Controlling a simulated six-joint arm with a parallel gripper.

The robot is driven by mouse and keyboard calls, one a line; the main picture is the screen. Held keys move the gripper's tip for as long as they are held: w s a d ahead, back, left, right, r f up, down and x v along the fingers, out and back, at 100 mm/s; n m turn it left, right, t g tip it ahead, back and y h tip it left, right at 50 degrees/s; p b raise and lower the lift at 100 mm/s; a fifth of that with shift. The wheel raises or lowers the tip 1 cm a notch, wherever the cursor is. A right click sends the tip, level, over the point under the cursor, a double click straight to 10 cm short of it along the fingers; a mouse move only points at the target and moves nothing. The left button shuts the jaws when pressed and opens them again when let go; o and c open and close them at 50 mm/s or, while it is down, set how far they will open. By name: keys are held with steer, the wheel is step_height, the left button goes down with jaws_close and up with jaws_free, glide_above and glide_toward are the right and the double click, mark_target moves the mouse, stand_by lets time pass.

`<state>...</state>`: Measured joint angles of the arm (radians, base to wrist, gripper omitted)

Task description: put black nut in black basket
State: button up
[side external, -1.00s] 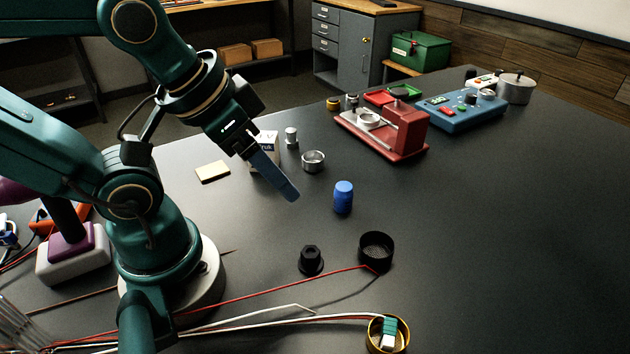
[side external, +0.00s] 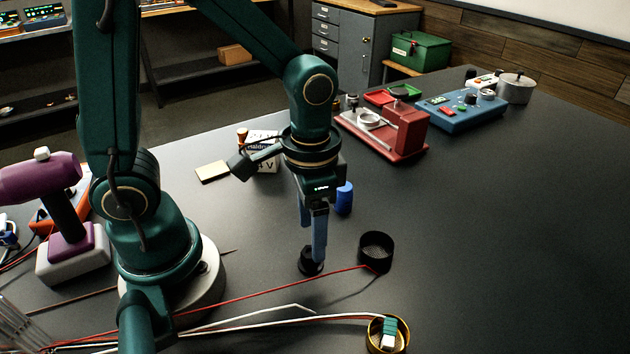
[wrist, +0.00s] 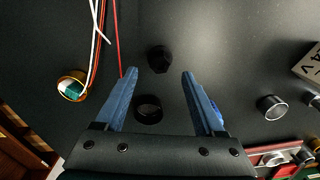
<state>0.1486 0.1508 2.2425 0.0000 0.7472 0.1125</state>
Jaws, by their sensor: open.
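The black nut (side external: 309,268) stands on the dark table, partly hidden behind my fingers in the side view. In the wrist view the nut (wrist: 160,60) lies just beyond the fingertips, roughly centred between them. My gripper (side external: 315,250) points down above the nut with its blue fingers apart and nothing between them. Both fingers show spread in the wrist view (wrist: 160,74). The black basket (side external: 376,240), a round open cup with a mesh bottom, stands to the right of the nut.
A blue cylinder (side external: 346,199) stands behind my gripper. A red wire (side external: 270,290) runs to the basket's front. A brass cup (side external: 402,330) holding a green and white part stands at the front. The red machine (side external: 402,135) is farther back. The table's right side is clear.

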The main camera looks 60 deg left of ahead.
mark_target(307, 266)
steer(key=shift+f, duration=2.45)
jaws_close()
